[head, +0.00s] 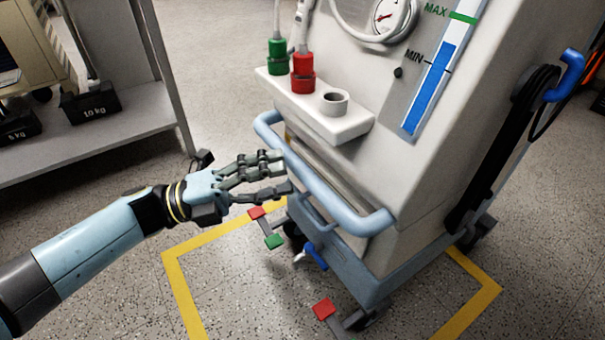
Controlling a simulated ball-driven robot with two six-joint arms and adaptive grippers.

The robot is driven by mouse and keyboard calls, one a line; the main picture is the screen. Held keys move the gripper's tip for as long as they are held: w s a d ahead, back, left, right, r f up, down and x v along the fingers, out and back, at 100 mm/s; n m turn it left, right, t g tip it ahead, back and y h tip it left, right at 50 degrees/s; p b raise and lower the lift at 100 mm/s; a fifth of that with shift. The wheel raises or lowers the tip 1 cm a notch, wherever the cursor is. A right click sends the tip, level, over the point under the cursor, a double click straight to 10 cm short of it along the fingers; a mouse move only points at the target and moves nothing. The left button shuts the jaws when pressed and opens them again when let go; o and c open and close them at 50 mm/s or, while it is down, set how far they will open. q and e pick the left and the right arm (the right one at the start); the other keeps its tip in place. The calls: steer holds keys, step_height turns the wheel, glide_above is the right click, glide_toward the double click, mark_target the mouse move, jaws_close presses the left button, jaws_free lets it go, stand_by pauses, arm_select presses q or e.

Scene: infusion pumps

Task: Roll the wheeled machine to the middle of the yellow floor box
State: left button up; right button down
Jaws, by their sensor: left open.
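The wheeled machine (430,170) is a tall off-white cabinet on a blue-grey base with castors. It stands over the yellow floor box (183,290), whose tape shows at the left, front right and behind the base. Whether it is centred I cannot tell, since the machine hides part of the box. A light-blue push handle (330,195) runs across its front. My left gripper (285,172) is open, with its fingertips close to the left part of this handle; contact is unclear. My right gripper is not in view.
Red and green pedals (272,240) and another red pedal (324,309) stick out low from the base. A shelf (90,145) with black weights (90,103) stands at the left. A hose hangs on a blue hook (565,75). Floor in front is clear.

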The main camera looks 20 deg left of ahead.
mark_target(303, 172)
arm_select(q)
steer(key=shift+b+x, duration=0.35)
steer(key=shift+x, duration=1.95)
steer(key=shift+c, duration=0.4)
jaws_close()
